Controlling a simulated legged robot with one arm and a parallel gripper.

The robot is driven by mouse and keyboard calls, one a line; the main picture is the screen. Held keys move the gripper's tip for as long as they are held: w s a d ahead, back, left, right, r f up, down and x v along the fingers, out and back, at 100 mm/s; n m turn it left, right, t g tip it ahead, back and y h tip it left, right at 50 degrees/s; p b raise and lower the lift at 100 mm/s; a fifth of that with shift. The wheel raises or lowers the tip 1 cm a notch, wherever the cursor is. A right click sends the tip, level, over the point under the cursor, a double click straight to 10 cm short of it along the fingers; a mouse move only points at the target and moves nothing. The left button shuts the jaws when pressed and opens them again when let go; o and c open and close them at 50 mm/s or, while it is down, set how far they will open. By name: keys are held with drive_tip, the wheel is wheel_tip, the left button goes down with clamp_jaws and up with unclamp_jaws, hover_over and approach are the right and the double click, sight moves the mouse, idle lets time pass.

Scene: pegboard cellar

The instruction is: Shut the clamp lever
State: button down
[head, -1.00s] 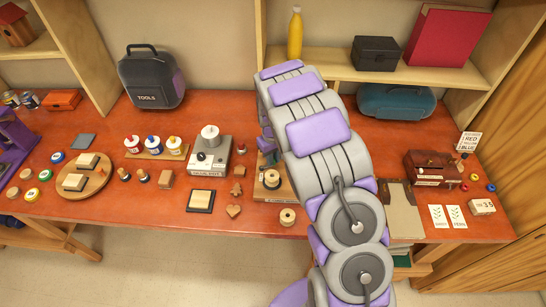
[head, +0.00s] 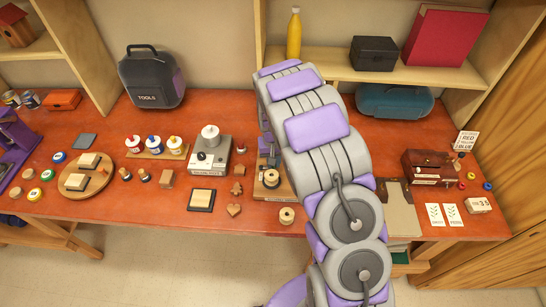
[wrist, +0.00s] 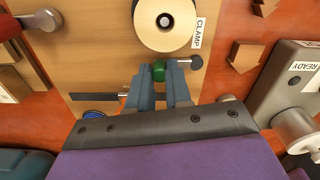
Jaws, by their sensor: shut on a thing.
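The clamp sits on a wooden board (wrist: 95,55) labelled CLAMP in the wrist view; in the head view the board (head: 262,194) is partly behind my arm. A pale round disc (wrist: 150,22) is on the board. A green knob (wrist: 158,70) lies between the tips of my gripper (wrist: 162,82), which is shut on it. The knob appears to belong to the clamp lever. A dark bar (wrist: 92,96) and a dark round knob (wrist: 196,62) show beside the fingers. The fingers hide part of the mechanism, so I cannot tell the lever's exact angle.
A grey machine (wrist: 285,85) marked READY stands close by; in the head view it (head: 210,155) is left of the clamp. A wooden spool (head: 287,215) is near the front edge. Small wooden shapes (head: 234,209) lie beside the board. A dark red box (head: 430,165) stands right of my arm.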

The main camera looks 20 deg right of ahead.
drive_tip(key=shift+s+a+m+p, duration=0.2)
drive_tip(key=shift+s+m+p, duration=0.15)
drive_tip(key=shift+m, duration=0.75)
drive_tip(key=c, duration=1.1)
unclamp_jaws()
drive_tip(key=shift+o, duration=0.2)
wheel_tip(320, 180, up, 17)
drive_tip(key=shift+r+p, duration=0.15)
drive_tip(key=shift+p, duration=0.3)
drive_tip(key=shift+a, duration=0.1)
